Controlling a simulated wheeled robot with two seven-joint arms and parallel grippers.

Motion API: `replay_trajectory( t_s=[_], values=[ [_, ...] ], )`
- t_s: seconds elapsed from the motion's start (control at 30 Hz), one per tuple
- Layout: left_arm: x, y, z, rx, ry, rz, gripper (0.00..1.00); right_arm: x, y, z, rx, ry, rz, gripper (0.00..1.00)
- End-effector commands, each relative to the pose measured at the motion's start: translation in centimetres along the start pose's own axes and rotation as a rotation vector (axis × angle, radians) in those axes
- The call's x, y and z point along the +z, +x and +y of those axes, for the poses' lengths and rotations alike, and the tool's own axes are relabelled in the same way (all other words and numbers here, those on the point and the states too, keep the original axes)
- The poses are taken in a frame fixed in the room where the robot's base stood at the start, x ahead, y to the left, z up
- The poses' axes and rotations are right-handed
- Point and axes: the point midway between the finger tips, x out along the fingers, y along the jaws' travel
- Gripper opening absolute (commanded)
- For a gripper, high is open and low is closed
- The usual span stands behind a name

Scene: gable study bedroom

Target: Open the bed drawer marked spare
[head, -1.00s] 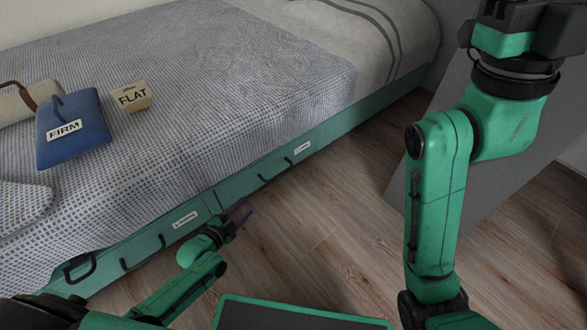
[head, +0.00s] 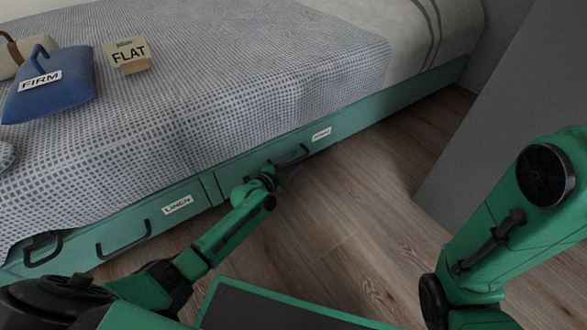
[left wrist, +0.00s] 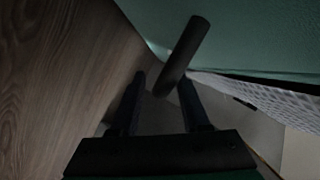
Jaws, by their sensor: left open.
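The green bed drawer (head: 340,130) on the right has a small white label (head: 321,134), too small to read surely. Its dark bar handle (head: 305,149) is partly hidden by my left gripper (head: 288,172), which is right at it. In the left wrist view the handle (left wrist: 187,50) runs slantwise, its lower end showing between the two open fingers of my left gripper (left wrist: 161,78). I cannot tell if they touch it. The drawer looks shut. My right arm shows at the right edge, but its gripper is out of view.
The drawer marked LINEN (head: 177,205) is to the left, with its own handle (head: 124,246). A grey panel (head: 500,130) stands at the right. The wooden floor (head: 350,220) before the bed is clear. A FLAT box (head: 128,55) and blue FIRM cushion (head: 45,92) lie on the bed.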

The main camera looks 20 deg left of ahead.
Motion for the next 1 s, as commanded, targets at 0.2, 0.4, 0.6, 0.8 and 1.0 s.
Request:
replay_trajectory(
  t_s=[0.2,0.4,0.6,0.8,1.0],
  values=[
    [-0.03,0.19,-0.09,0.001,0.0,-0.001,0.46,-0.05,0.01,-0.02,-0.001,0.0,0.001,0.5],
    [-0.02,0.16,-0.08,0.0,0.0,-0.001,0.0,-0.06,0.02,-0.03,-0.001,0.0,0.001,0.5],
    [0.0,0.15,-0.07,0.0,0.0,-0.001,0.0,-0.06,0.01,-0.03,-0.001,0.0,0.001,0.5],
    [0.01,0.14,-0.06,0.0,0.0,-0.001,0.0,-0.06,0.01,-0.02,0.0,0.0,0.001,0.5],
    [0.02,0.14,-0.05,0.001,0.0,-0.001,0.0,-0.05,0.0,-0.01,0.0,0.0,0.001,0.5]
  ],
)
